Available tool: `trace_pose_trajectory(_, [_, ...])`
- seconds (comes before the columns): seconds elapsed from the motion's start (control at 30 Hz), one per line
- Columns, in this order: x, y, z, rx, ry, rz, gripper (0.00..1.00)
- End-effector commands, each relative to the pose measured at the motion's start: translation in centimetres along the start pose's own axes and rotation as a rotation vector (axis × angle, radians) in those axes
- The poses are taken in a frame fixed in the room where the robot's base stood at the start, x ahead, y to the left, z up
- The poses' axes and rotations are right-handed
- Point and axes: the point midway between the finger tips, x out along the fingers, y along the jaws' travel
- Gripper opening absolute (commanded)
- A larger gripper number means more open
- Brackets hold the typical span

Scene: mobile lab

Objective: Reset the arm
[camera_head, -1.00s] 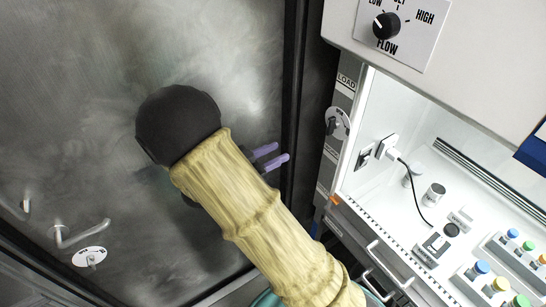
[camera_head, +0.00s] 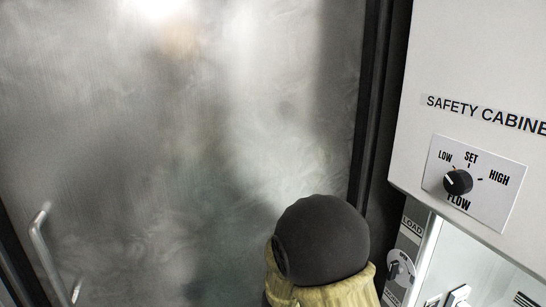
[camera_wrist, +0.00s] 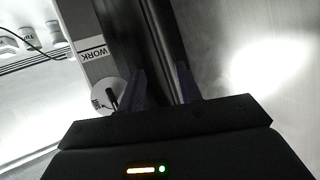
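My arm shows at the bottom of the head view, a dark rounded joint above a pale yellow sleeve. My gripper's fingers are hidden in that view. In the wrist view my gripper (camera_wrist: 160,80) has its two dark purple fingers apart, with nothing between them. Beyond the fingers are a dark vertical frame and a brushed metal surface.
A large brushed metal door (camera_head: 180,140) with a bar handle (camera_head: 45,250) fills the left. The safety cabinet (camera_head: 480,60) with its flow knob (camera_head: 457,182) is at the right. In the wrist view a "WORK" label (camera_wrist: 93,53) and a round switch plate (camera_wrist: 106,97) lie left of the fingers.

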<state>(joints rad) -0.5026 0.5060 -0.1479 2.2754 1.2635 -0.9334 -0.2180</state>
Motion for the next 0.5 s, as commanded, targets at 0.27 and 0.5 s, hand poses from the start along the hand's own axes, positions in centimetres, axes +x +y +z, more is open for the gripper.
trace_pose_trajectory(0.27, [-2.1,-0.2,1.3,-0.112,-0.342,-0.296,0.35])
trace_pose_trajectory(0.5, [-6.7,4.0,3.2,-0.325,-0.619,-0.436,0.35])
